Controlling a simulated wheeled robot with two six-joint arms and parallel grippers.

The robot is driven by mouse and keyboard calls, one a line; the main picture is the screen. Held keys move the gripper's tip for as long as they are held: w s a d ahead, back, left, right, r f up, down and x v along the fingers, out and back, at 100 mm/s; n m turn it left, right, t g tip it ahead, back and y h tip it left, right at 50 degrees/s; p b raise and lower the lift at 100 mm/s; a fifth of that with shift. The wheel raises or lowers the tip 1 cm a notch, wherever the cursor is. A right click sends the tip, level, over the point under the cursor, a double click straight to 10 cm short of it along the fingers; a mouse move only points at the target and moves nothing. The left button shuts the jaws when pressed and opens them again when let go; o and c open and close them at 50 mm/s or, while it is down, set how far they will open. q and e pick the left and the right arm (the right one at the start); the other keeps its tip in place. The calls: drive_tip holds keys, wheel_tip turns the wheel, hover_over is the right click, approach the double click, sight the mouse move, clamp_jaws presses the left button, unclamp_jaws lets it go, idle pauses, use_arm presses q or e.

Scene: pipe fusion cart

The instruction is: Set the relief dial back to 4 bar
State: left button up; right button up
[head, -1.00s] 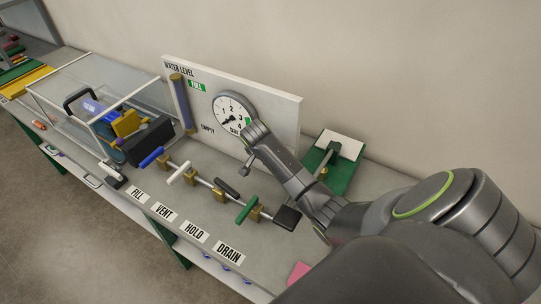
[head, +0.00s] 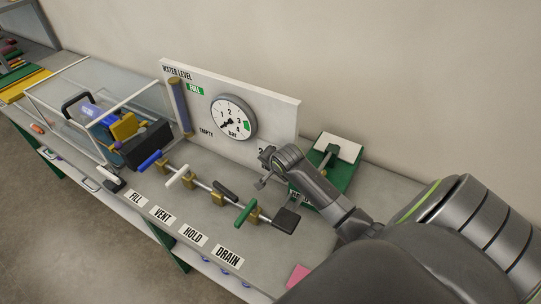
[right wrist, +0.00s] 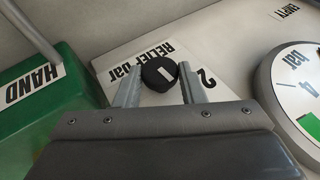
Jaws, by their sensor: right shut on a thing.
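The relief dial (right wrist: 160,73) is a small black round knob with a white mark, on a white panel labelled "RELIEF bar". A "2" (right wrist: 207,78) is printed beside it; the other scale numbers are hidden. My right gripper (right wrist: 160,88) has its two fingers on either side of the knob and is shut on it. In the head view, my right gripper (head: 266,170) is at the lower right of the white panel (head: 280,115) and hides the dial. My left gripper is not in view.
The round gauge (head: 232,117) is on the panel, its needle at lower left. A green hand pump (head: 327,160) stands right of my gripper. Valves with coloured handles, such as the green one (head: 244,214), line the bench in front. A clear-walled box (head: 65,118) is at left.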

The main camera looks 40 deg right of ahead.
drive_tip(key=shift+d+t, duration=0.1)
drive_tip(key=shift+t, duration=0.4)
drive_tip(key=o, duration=1)
drive_tip(key=shift+d+f, duration=0.1)
drive_tip(key=b+v, duration=0.1)
drive_tip(key=v, duration=0.7)
drive_tip(key=b+v, duration=0.1)
drive_tip(key=v, duration=0.8)
drive_tip(key=shift+s+d, duration=0.15)
drive_tip(key=shift+d, duration=0.05)
